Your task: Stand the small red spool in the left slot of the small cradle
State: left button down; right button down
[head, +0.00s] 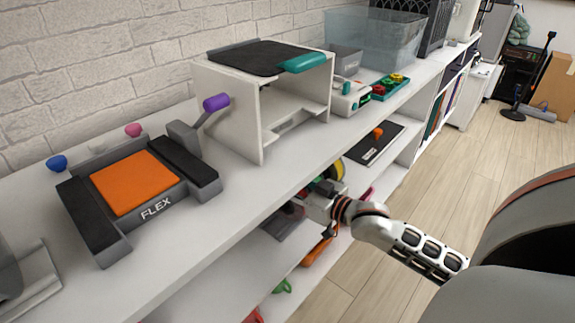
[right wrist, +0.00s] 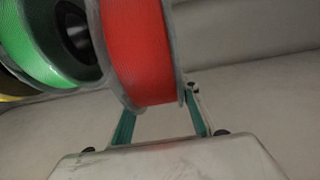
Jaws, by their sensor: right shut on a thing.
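A red spool (right wrist: 143,50) with clear flanges fills the upper middle of the right wrist view. My right gripper (right wrist: 160,102) is shut on its lower part, with a teal finger at either side. In the head view the right gripper (head: 322,190) reaches under the bench top at the shelf, and its fingertips are mostly hidden. A green spool (right wrist: 38,42) stands close to the left of the red one. I cannot make out the small cradle or its left slot in either view. My left gripper is out of view.
A yellow spool edge (right wrist: 12,88) shows beyond the green one. The bench top (head: 240,190) overhangs the shelf where my right arm reaches. A dark tray with an orange piece (head: 377,134) lies to the right. The floor (head: 440,170) is clear.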

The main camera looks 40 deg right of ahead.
jog(key=shift+w+a, duration=0.1)
jog(key=shift+w, duration=0.55)
jog(key=shift+w+b, duration=0.4)
jog(key=shift+w, duration=0.25)
jog(key=shift+f, duration=0.8)
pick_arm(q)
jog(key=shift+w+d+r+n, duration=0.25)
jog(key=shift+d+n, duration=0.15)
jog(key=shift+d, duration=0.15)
pick_arm(e)
jog(key=shift+f, duration=0.6)
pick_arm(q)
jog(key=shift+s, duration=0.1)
pick_arm(e)
jog(key=c, duration=1.4)
grip_release()
jog(key=shift+c, duration=0.2)
